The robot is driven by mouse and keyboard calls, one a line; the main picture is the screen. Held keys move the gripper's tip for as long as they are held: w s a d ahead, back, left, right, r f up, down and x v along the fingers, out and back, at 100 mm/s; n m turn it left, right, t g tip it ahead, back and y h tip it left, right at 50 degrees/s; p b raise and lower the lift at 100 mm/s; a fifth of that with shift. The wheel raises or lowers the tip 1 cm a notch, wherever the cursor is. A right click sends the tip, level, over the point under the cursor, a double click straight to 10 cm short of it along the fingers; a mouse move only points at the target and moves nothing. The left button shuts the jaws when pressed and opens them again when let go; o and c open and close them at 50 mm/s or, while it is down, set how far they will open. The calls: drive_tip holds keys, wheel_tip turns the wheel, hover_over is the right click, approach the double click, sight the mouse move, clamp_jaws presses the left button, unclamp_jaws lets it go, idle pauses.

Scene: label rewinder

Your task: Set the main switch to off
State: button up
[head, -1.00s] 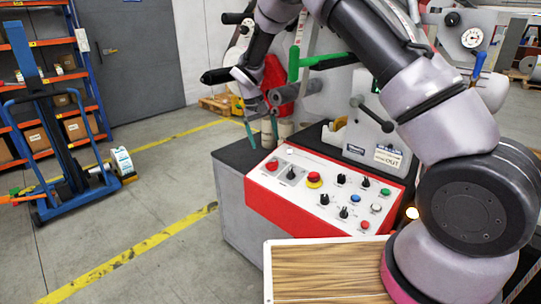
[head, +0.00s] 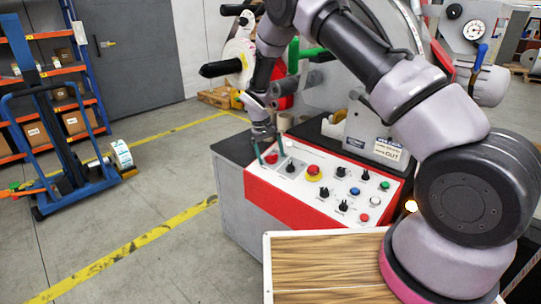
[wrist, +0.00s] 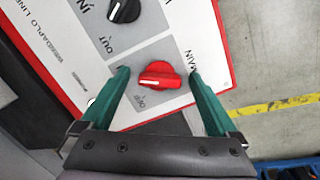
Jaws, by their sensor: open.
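The main switch is a red rotary knob (wrist: 168,76) on a grey plate, with "MAIN" printed beside it in the wrist view. A white mark on the knob points left in that view. The knob also shows at the left end of the control panel in the head view (head: 271,158). My gripper (wrist: 159,73) is open, its green fingers on either side of the knob with gaps visible. In the head view my gripper (head: 268,149) points down at the panel's left end. Whether the fingertips touch the panel cannot be told.
A black knob (wrist: 124,9) with "IN" and "OUT" labels sits close to the main switch. A red and yellow button (head: 314,173) and several other controls fill the panel (head: 300,205). A wooden-topped surface (head: 325,268) stands in front.

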drive_tip(key=shift+c, duration=0.3)
drive_tip(key=c, duration=1.3)
drive_tip(key=shift+n, duration=0.4)
drive_tip(key=n, duration=0.5)
drive_tip(key=shift+t+h, duration=0.3)
drive_tip(key=n, duration=0.6)
drive_tip(key=shift+t, duration=0.3)
drive_tip(key=o, duration=1.4)
drive_tip(key=shift+c, duration=0.2)
